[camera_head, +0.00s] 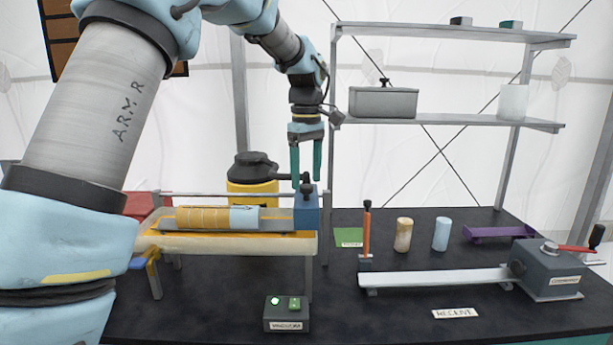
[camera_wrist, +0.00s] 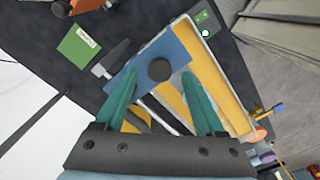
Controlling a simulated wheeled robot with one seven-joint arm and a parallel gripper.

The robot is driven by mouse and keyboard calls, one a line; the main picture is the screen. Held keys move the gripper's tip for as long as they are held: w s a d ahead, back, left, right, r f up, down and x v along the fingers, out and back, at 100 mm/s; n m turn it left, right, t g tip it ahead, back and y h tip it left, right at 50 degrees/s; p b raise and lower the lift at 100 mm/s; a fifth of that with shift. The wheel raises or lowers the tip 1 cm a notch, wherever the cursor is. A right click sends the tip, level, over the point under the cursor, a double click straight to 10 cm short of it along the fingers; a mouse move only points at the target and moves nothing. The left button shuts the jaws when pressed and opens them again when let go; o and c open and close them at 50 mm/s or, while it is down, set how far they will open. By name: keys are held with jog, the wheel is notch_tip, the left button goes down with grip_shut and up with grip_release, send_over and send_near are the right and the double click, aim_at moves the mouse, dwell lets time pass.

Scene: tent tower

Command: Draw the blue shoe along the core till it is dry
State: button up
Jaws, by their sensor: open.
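The blue shoe (camera_head: 306,210) is a block with a dark round knob on top. It sits at the right end of the yellow-edged trough (camera_head: 235,243), on or against a thin rod. The core (camera_head: 205,218) lies lengthwise in the trough to its left, tan over most of its length and pale blue at its right end. My gripper (camera_head: 306,178) is open and points down over the shoe, its green fingers on either side of the knob. In the wrist view the shoe (camera_wrist: 178,50) shows between and beyond the fingers (camera_wrist: 160,75); contact cannot be told.
A vacuum box (camera_head: 286,314) with a lit lamp stands in front of the trough. A yellow canister (camera_head: 252,180) stands behind it. To the right are an orange post (camera_head: 367,235), two short cylinders (camera_head: 403,235), a white rail (camera_head: 435,281) and a shelf rack (camera_head: 450,121).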

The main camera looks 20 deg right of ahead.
jog(key=shift+f, duration=0.85)
jog(key=shift+c, duration=0.2)
grip_shut()
dwell(0.7)
